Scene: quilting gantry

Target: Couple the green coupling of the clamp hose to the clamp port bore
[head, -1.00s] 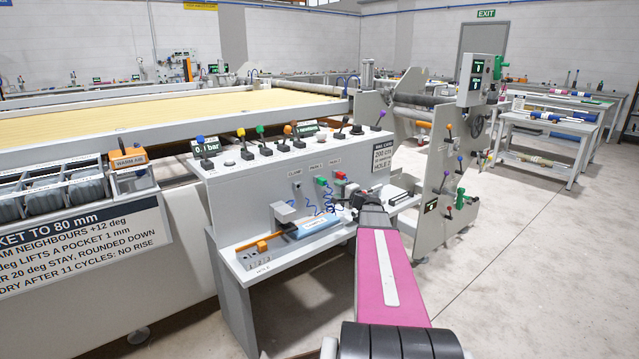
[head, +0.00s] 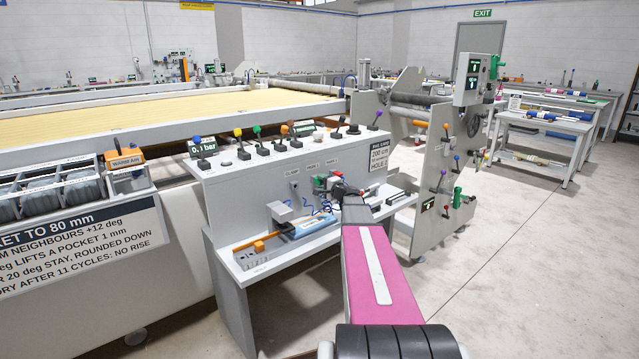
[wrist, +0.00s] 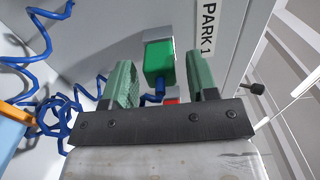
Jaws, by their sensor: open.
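The green coupling (wrist: 160,62) sits at the panel beside the PARK 1 label, with a blue hose leading off its end. It also shows small in the head view (head: 318,182). My gripper (wrist: 164,72) is open, with one green finger on each side of the coupling and a visible gap to both. In the head view my gripper (head: 338,187) is in front of the parking spots on the panel. The clamp port (head: 294,185) is left of the green coupling, below the CLAMP label; its bore is too small to make out.
A red coupling (wrist: 172,101) is partly hidden behind my gripper. Coiled blue hoses (wrist: 50,120) hang close on the left. On the shelf below are a blue-topped block (head: 308,227) and an orange-handled piece (head: 262,242). Several knobbed levers line the panel top.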

